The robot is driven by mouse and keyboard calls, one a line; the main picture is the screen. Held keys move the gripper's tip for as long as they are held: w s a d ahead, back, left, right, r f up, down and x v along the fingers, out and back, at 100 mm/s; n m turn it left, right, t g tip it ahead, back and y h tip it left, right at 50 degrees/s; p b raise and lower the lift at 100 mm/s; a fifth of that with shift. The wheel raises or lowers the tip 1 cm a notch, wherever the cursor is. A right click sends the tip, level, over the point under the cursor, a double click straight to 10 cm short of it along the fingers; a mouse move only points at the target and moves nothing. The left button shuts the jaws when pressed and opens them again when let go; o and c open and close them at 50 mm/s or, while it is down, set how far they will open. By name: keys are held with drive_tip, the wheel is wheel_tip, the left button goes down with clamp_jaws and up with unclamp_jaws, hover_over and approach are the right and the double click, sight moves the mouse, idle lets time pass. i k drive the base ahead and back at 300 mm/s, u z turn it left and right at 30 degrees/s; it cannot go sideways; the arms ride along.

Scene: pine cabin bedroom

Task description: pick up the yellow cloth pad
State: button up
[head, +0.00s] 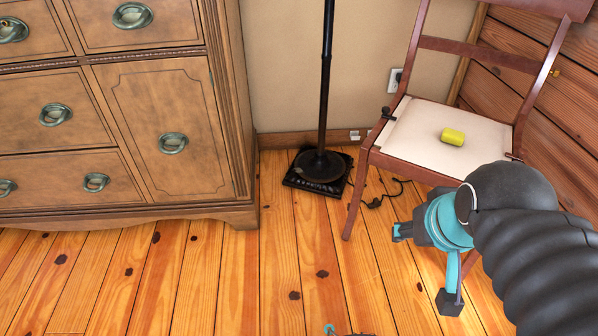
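The yellow cloth pad (453,137) is a small, rounded, yellow-green block. It lies on the cream seat (418,124) of a wooden chair, right of the seat's middle. My gripper (424,268) is teal and grey with dark fingertips. It is in front of the chair, below and apart from the pad in the picture. Its two fingers are spread wide with nothing between them. My dark ribbed arm comes in from the right edge and hides part of the chair's front and right legs.
The reddish chair frame (357,193) has a backrest (470,48) behind the pad. A black lamp pole (325,80) on a square base stands left of the chair. A wooden dresser (150,120) fills the left. The plank floor (290,270) in front is mostly clear.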

sight(450, 136)
drive_tip(key=k, duration=0.4)
drive_tip(key=z, duration=1)
drive_tip(key=i, duration=0.85)
drive_tip(key=u, duration=0.2)
